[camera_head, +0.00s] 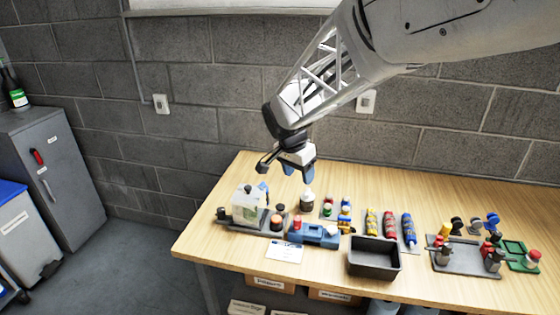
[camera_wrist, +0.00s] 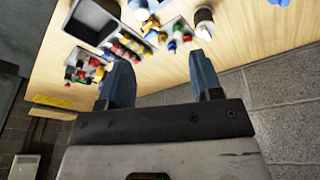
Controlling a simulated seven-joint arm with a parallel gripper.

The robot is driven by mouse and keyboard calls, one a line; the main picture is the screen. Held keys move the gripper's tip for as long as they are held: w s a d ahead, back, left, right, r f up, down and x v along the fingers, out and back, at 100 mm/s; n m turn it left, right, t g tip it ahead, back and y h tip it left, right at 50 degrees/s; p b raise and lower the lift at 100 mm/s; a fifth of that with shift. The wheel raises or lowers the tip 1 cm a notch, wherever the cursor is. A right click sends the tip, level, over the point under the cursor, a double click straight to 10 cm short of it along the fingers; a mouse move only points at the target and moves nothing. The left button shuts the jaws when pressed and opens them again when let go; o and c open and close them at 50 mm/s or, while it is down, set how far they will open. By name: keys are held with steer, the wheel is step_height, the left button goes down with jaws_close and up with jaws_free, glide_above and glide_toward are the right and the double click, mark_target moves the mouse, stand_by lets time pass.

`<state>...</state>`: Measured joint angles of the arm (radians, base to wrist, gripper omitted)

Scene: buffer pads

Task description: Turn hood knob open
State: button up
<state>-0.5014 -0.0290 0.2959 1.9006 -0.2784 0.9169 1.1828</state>
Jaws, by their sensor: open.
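A clear boxy hood (camera_head: 246,204) stands on a grey base (camera_head: 232,225) at the left end of the table in the head view. A dark knob (camera_head: 223,213) sits at the base's left end, and round orange-and-black knobs (camera_head: 277,222) are at its right. I cannot tell for sure which is the hood knob. My gripper (camera_head: 300,176) is open and empty, above the back of the table, to the right of the hood and higher than it. Its two blue fingers also show in the wrist view (camera_wrist: 158,62), apart with nothing between them. The hood is not clearly in the wrist view.
A blue device (camera_head: 314,235) and a white card (camera_head: 285,251) are close to the hood. A black bin (camera_head: 374,261), several coloured tubes (camera_head: 390,226) and a grey tray (camera_head: 462,261) fill the table's middle and right. A brick wall (camera_head: 205,90) stands behind.

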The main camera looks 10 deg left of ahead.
steer(key=w+a+f+m, duration=0.1)
steer(key=w+a+f, duration=0.1)
steer(key=a+f, duration=0.35)
steer(key=w+a+f, duration=0.2)
steer(key=a, duration=0.7)
steer(key=m+t+h, duration=0.1)
steer(key=m, duration=0.1)
glide_above(220, 209)
steer(key=s+a, duration=0.2)
step_height(220, 209, down, 11)
steer(key=shift+s+d+f, duration=0.1)
steer(key=shift+x, duration=3.85)
steer(key=shift+d, duration=0.15)
steer(key=c, duration=0.9)
